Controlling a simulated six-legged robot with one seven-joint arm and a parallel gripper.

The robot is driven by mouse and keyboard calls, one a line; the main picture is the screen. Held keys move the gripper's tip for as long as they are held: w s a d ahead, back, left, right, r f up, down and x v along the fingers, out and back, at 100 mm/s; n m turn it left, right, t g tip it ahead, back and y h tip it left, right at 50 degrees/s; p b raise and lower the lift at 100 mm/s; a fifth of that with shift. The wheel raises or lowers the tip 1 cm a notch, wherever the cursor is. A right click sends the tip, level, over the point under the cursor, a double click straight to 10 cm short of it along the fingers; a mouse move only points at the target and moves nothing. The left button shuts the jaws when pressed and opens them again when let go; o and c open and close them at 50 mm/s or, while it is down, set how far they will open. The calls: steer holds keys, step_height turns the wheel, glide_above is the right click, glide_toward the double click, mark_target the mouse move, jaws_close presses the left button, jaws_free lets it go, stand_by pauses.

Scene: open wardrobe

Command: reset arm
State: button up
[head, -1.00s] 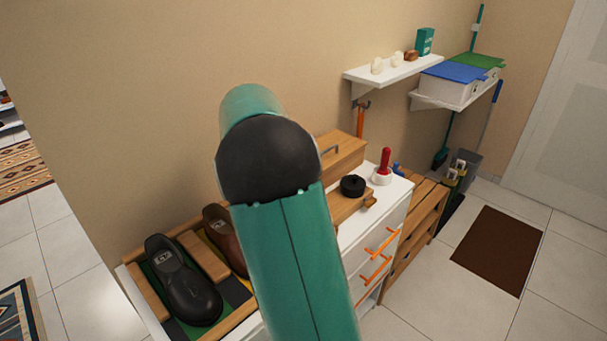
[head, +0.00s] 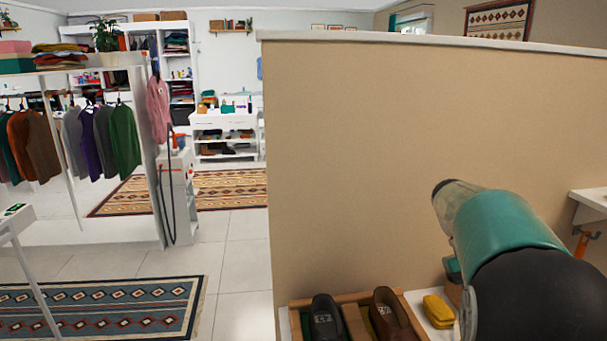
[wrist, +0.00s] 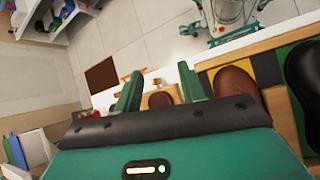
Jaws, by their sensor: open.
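My gripper (wrist: 161,77) shows in the wrist view with its two green fingers spread apart. Nothing is held between them; a white unit with a round brown item shows behind the gap. My green and black arm stands at the right of the head view, raised in front of the tan wall (head: 400,140). The gripper's fingers cannot be made out in the head view.
A black shoe (head: 325,318) and a brown shoe (head: 391,316) sit in a wooden tray below, with a yellow cloth (head: 438,310) beside them. A shelf (head: 592,200) juts out at right. Clothes racks stand at left; open tiled floor (head: 235,255) lies between.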

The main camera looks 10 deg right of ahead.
steer(key=s+a+t, duration=0.3)
steer(key=a+t, duration=0.1)
steer(key=a, duration=0.4)
steer(key=s+a+f+n+t+y, duration=0.1)
steer(key=s+a+t, duration=0.2)
steer(key=a, duration=0.5)
steer(key=s+a+f+n+t+y, duration=0.1)
steer(key=s+a+t, duration=0.2)
steer(key=a+t, duration=0.2)
steer(key=shift+s+a+t, duration=0.15)
steer(key=shift+a+t, duration=0.25)
steer(key=shift+a, duration=1.2)
steer(key=shift+s, duration=0.15)
steer(key=shift+c, duration=0.4)
